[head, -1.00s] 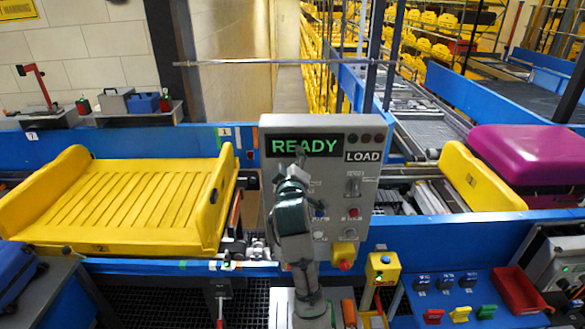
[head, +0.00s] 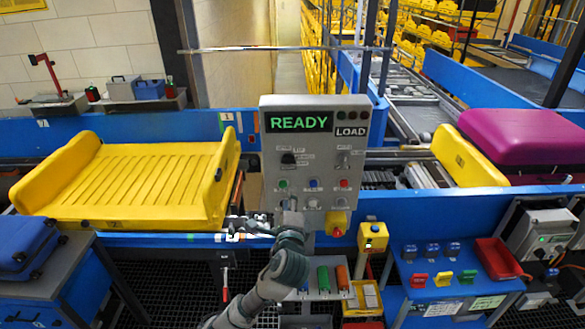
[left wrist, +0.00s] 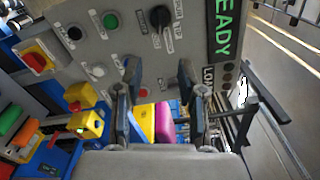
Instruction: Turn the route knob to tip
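The grey control panel (head: 270,190) stands in the middle of the head view; its screen (head: 299,121) reads READY, with LOAD (head: 352,130) beside it. A black knob (head: 288,158) sits below READY, and a second, grey knob (head: 343,158) sits to its right. In the left wrist view the panel is turned sideways, and the black knob (left wrist: 158,18) shows at the top with small labels, one seeming to read TIP. My left gripper (head: 291,218) is in front of the panel's lower left, below the black knob. Its fingers (left wrist: 158,105) are apart and empty.
Several coloured buttons and a red emergency stop (head: 337,225) lie low on the panel. A yellow tray (head: 140,190) is on the left; a magenta case (head: 520,140) is on the right. A yellow button box (head: 373,237) stands to the right of the panel.

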